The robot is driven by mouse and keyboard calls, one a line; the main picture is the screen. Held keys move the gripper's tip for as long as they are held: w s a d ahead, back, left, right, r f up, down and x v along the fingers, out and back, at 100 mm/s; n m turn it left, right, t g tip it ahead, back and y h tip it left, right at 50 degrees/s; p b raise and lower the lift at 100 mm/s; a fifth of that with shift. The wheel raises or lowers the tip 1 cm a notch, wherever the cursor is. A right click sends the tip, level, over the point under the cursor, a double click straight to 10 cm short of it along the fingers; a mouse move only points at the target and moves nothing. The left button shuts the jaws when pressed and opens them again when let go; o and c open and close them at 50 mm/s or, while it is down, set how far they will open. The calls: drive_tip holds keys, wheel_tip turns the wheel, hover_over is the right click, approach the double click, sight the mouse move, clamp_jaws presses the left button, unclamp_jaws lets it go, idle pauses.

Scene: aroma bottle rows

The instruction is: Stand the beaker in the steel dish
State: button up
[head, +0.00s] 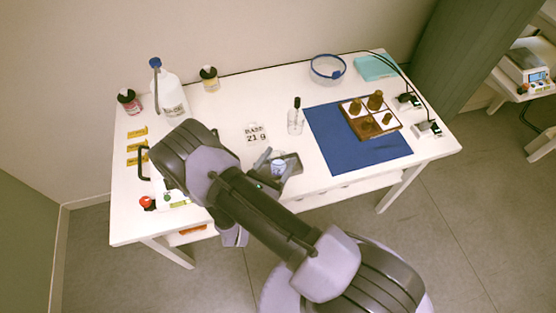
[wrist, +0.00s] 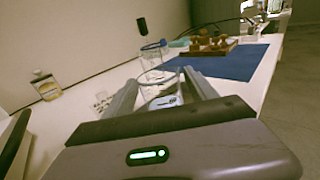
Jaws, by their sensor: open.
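My gripper (head: 277,158) is open over the front middle of the white table. In the wrist view its fingers (wrist: 162,76) reach forward on either side of a clear glass vessel, which looks like the beaker (wrist: 156,79). The beaker also shows in the head view as a small pale-blue shape (head: 278,168) between the fingers. It seems to stand upright; I cannot tell whether the fingers touch it. I cannot make out the steel dish in either view; my arm covers part of the table's left front.
A clear bottle with a black top (head: 296,118) stands just behind my gripper. A blue mat (head: 340,145) with a wooden tray (head: 374,130) of brown bottles lies to the right. A large white jug (head: 169,95) and small bottles stand at the back left, a red button (head: 147,202) at the front left.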

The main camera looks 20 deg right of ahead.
drive_tip(key=shift+r, duration=0.3)
drive_tip(key=p+v, duration=0.2)
drive_tip(key=v, duration=0.9)
drive_tip(key=shift+s+a, duration=0.25)
drive_tip(key=shift+a, duration=0.05)
drive_tip(key=s+d+r+m+g+y, duration=0.1)
drive_tip(key=s+d+r+m+g, duration=0.25)
drive_tip(key=r+m+g, duration=0.45)
drive_tip(key=s+d+r+m+g+y, duration=0.2)
drive_tip(key=d+r+m+g, duration=0.4)
drive_tip(key=r+m, duration=0.4)
drive_tip(key=s+a+r+m+t+y, duration=0.2)
drive_tip(key=r+m+t+y, duration=0.1)
drive_tip(key=r+m+y, duration=0.2)
drive_tip(key=s+a+r+m+t+y, duration=0.3)
drive_tip(key=r+m+y, duration=0.3)
drive_tip(key=r+m, duration=0.2)
wheel_tip(320, 180, up, 3)
drive_tip(key=shift+f+m+t+y, duration=0.2)
drive_tip(key=shift+m+t+y, duration=0.1)
drive_tip(key=shift+t, duration=0.1)
